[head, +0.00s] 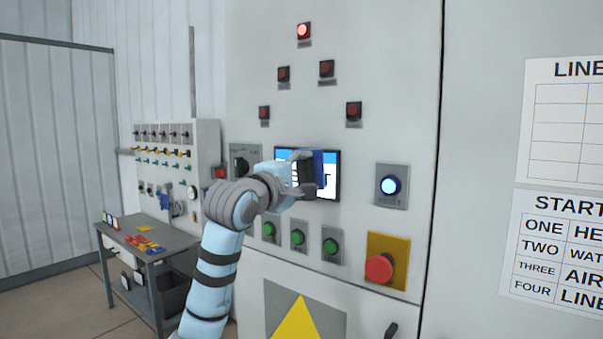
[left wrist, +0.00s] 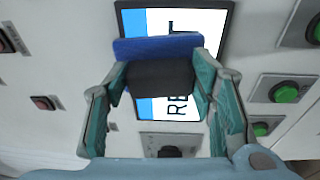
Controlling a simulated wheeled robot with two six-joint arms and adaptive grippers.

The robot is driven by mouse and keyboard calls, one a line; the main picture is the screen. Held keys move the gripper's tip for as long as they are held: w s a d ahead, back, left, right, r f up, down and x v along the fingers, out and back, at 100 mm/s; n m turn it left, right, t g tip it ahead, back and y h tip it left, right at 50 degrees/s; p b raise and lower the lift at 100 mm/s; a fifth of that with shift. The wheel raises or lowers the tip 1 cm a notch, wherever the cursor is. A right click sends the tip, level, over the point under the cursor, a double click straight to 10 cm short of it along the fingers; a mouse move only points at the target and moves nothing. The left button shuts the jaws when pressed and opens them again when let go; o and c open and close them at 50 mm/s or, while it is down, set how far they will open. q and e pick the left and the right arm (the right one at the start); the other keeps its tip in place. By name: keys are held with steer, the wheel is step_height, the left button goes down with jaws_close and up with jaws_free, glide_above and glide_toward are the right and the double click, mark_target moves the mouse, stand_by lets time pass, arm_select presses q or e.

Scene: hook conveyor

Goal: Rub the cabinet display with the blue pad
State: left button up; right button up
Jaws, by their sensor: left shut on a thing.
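The cabinet display (head: 333,177) is a dark-framed screen with a blue band and black lettering on white, on the grey cabinet front. It also shows in the left wrist view (left wrist: 205,25), partly covered by the pad. My left gripper (head: 308,176) is in front of the display. It is shut on the blue pad (left wrist: 158,47), which has a dark grip part (left wrist: 160,77) between the fingers. In the head view the pad (head: 318,158) overlaps the screen's middle; I cannot tell whether it touches the glass. My right gripper is not in view.
Around the display are green buttons (head: 298,237), a lit blue reset button (head: 390,186), a red mushroom button (head: 379,268) on a yellow plate and a dark rotary switch (head: 240,160). Indicator lamps (head: 304,31) sit above. A table (head: 178,241) with small coloured parts stands at the left.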

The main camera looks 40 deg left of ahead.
arm_select(q)
steer(key=shift+w, duration=0.35)
steer(key=d+p, duration=0.1)
steer(key=d, duration=0.2)
steer(key=shift+s+d, duration=0.1)
steer(key=shift+d, duration=0.5)
steer(key=shift+a+b, duration=0.4)
steer(key=shift+a, duration=1.85)
steer(key=shift+d, duration=0.1)
